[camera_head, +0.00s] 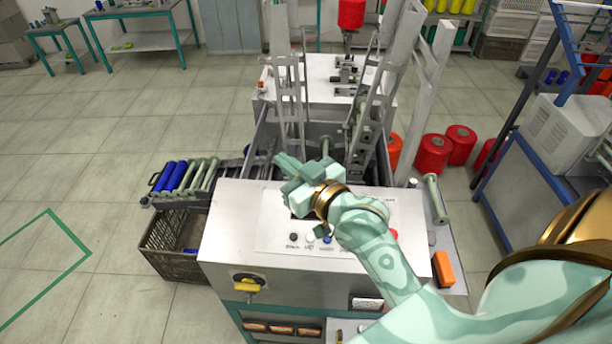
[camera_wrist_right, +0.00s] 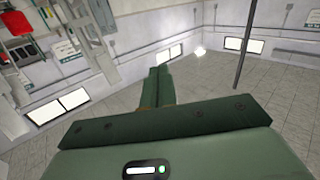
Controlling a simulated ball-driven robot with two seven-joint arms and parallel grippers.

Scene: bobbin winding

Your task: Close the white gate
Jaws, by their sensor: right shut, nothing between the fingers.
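Tall pale grey-white slatted frames rise from the winding machine in the head view. One frame (camera_head: 287,75) stands upright at the left, and another (camera_head: 372,115) leans at the right. I cannot tell which of them is the white gate. My right gripper (camera_head: 279,160) reaches in over the machine's front panel, its fingertips pointing left, near the foot of the left frame. Its fingers are shut and empty. They also show closed together in the right wrist view (camera_wrist_right: 158,85). Whether the gripper touches a frame is unclear. My left gripper is not in view.
The control panel (camera_head: 275,232) with buttons lies below my right arm. A roller rack with blue bobbins (camera_head: 172,176) and a dark crate (camera_head: 168,250) stand at the left. Red spools (camera_head: 432,155) stand on the floor behind right. A blue-framed table (camera_head: 545,190) is at the right.

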